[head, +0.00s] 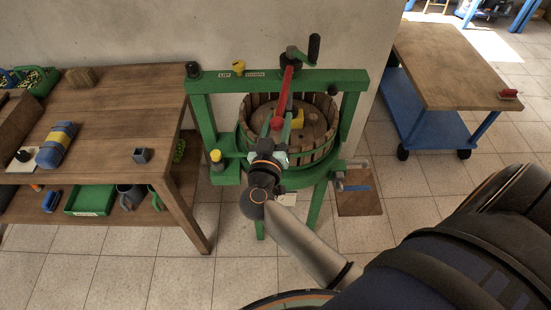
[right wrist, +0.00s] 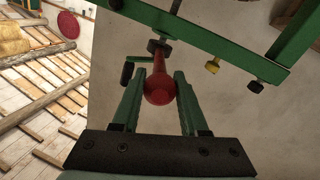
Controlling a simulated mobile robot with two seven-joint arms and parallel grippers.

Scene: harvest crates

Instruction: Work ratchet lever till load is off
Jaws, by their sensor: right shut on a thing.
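The red ratchet lever (head: 286,91) runs from the hub at the top of the green press frame (head: 330,76) down toward me and ends in a red ball. My right gripper (head: 279,122) is shut on the lever at its ball end, above the slatted wooden basket. In the right wrist view the lever's red ball (right wrist: 159,88) sits between the two green fingers, with the shaft running away to the frame's crossbar. A black-handled crank (head: 314,48) stands at the hub. A label and a yellow knob (head: 238,68) are on the crossbar's left. My left gripper is out of view.
A wooden workbench (head: 125,105) with a lower shelf stands on the left, close to the press. A wood-topped blue cart (head: 450,65) stands on the right. The wall is close behind the press. Tiled floor is open in front.

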